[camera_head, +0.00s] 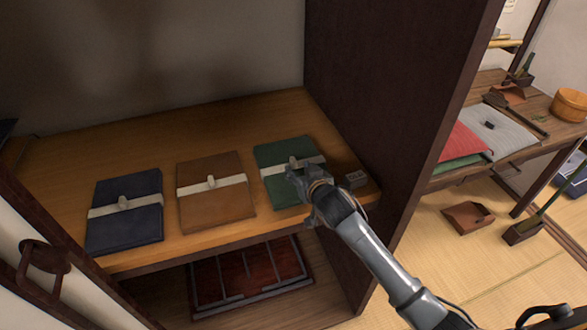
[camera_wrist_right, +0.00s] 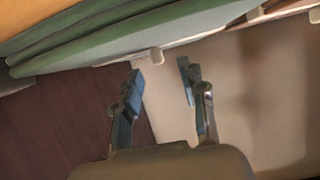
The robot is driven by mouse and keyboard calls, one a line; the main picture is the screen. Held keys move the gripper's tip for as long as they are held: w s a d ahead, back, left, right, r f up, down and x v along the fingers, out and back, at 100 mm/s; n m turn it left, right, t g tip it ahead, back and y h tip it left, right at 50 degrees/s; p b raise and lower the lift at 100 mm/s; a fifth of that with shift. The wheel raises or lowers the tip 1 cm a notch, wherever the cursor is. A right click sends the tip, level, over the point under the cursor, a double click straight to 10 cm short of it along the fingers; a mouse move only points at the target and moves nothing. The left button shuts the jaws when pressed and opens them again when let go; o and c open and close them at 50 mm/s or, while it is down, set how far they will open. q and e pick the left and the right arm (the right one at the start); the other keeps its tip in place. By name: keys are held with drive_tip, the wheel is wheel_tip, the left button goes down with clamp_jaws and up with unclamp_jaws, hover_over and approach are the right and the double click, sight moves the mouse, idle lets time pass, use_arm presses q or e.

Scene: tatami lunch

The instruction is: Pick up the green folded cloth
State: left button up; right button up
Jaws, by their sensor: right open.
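The green folded cloth (camera_head: 270,156) lies at the right end of the wooden shelf, with a pale band and a small light toggle across its middle. My right gripper (camera_head: 298,178) is over the cloth's right part, close to the toggle, and covers some of its front right area. In the right wrist view the green cloth (camera_wrist_right: 100,42) crosses the top. Nothing is between the fingers. I cannot tell whether they touch the cloth. My left gripper is not in view.
A brown folded cloth (camera_head: 216,210) and a navy one (camera_head: 125,228) lie left on the same shelf (camera_head: 90,150). A dark partition (camera_head: 390,80) rises right of the green cloth. A small dark block (camera_head: 356,178) lies near it. A reddish divided tray (camera_head: 250,272) is below.

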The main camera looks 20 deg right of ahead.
sight(294, 161)
drive_tip(key=x, duration=0.4)
drive_tip(key=shift+d+r, duration=0.2)
drive_tip(key=shift+r, duration=0.1)
drive_tip(key=shift+w+a+f, duration=0.1)
drive_tip(key=shift+w+f, duration=0.15)
drive_tip(key=shift+w, duration=0.4)
clamp_jaws()
